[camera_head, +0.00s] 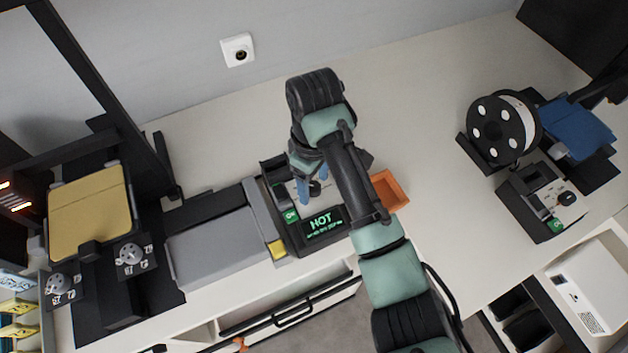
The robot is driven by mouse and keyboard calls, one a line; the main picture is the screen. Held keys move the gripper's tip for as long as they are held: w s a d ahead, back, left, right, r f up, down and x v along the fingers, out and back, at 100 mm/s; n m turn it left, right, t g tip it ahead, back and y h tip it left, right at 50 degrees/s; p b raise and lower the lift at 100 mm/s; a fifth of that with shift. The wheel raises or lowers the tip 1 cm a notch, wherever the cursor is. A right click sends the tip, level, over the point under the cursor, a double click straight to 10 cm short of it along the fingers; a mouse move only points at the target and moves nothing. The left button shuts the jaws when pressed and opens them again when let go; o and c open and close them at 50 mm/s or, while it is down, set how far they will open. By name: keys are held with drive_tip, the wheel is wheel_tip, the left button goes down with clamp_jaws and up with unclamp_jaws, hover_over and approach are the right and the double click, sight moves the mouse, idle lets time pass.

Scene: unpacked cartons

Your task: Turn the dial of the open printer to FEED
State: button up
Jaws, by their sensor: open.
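An orange tray (391,189) sits just right of my arm. A framed printer with a yellow bed (90,212) and dials (131,254) stands left. Another printer with a blue bed (577,128) and a black spool (503,128) stands right.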

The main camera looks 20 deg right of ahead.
drive_tip(key=shift+f, duration=0.1)
clamp_jaws()
idle(0.3)
drive_tip(key=shift+m+p, duration=0.3)
drive_tip(key=shift+p, duration=0.15)
drive_tip(key=m+p, duration=0.2)
drive_tip(key=p, duration=0.1)
drive_tip(key=shift+a+r+m, duration=0.1)
drive_tip(key=shift+r+m, duration=0.15)
drive_tip(key=shift+m, duration=0.05)
drive_tip(key=m+p, duration=0.4)
drive_tip(key=m, duration=0.1)
drive_tip(key=shift+m, duration=0.3)
drive_tip(key=m+p, duration=0.2)
drive_tip(key=m, duration=0.2)
drive_tip(key=shift+f+p, duration=0.15)
drive_tip(key=shift+p, duration=0.15)
drive_tip(key=shift+m+p, duration=0.65)
drive_tip(key=shift+m, duration=1.85)
